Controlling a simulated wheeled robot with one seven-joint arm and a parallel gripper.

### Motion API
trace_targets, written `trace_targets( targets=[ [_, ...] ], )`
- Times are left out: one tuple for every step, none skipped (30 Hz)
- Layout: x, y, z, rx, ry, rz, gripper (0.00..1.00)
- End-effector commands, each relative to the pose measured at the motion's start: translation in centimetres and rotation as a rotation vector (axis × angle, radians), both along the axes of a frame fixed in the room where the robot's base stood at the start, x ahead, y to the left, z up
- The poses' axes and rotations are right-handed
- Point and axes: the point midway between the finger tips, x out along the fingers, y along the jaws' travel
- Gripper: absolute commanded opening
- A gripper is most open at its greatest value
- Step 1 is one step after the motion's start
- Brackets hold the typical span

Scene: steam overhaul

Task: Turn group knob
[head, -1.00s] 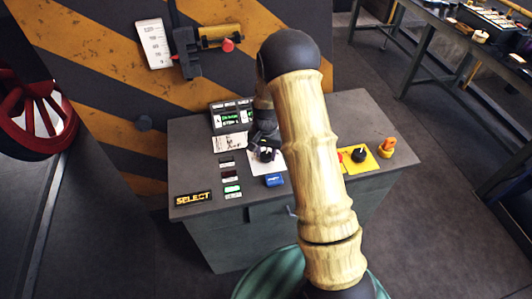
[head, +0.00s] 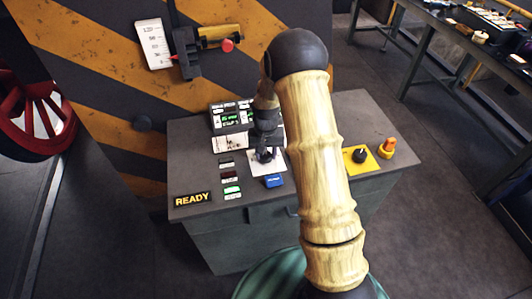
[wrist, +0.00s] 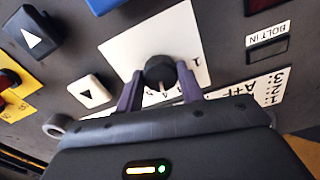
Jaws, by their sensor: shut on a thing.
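The group knob (wrist: 160,72) is a small black dial on a white plate (wrist: 150,38) marked with a 1; a light pointer line shows on its near side. My gripper (wrist: 159,84) is shut on it, with a purple finger on each side. In the head view my gripper (head: 265,152) is down over the white plate (head: 279,166) on the grey console (head: 200,150), and the knob is largely hidden. The sign (head: 193,199) at the console's front left reads READY.
A green-lit display (head: 232,117) stands behind my gripper. A blue button (head: 274,181) and several small indicators (head: 231,189) lie in front. To the right are a black knob on a yellow plate (head: 371,167) and an orange knob (head: 386,148).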

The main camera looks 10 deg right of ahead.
Motion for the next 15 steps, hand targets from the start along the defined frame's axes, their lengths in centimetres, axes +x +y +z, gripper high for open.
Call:
trace_targets(
  targets=[
    [0.18, 0.11, 0.15, 0.001, -0.005, 0.001, 0.43],
    [0.17, 0.10, 0.15, 0.001, -0.005, 0.001, 0.49],
    [0.16, 0.09, 0.14, 0.001, -0.005, 0.000, 0.57],
    [0.15, 0.08, 0.13, 0.001, -0.004, 0.000, 0.59],
    [0.14, 0.07, 0.11, 0.001, -0.004, 0.000, 0.59],
    [0.12, 0.07, 0.10, 0.000, -0.004, 0.000, 0.59],
    [0.10, 0.06, 0.09, 0.000, -0.003, 0.000, 0.59],
    [0.09, 0.05, 0.08, 0.000, -0.003, 0.000, 0.59],
    [0.08, 0.05, 0.07, 0.000, -0.003, 0.000, 0.59],
    [0.08, 0.05, 0.06, 0.001, -0.002, 0.000, 0.59],
    [0.08, 0.04, 0.06, 0.001, -0.002, -0.001, 0.59],
    [0.08, 0.03, 0.09, 0.001, -0.002, -0.001, 0.59],
    [0.08, 0.03, 0.15, 0.001, -0.002, -0.001, 0.59],
    [0.09, 0.02, 0.25, 0.000, -0.003, -0.001, 0.59],
    [0.09, 0.02, 0.44, 0.000, -0.003, -0.001, 0.59]
  ],
)
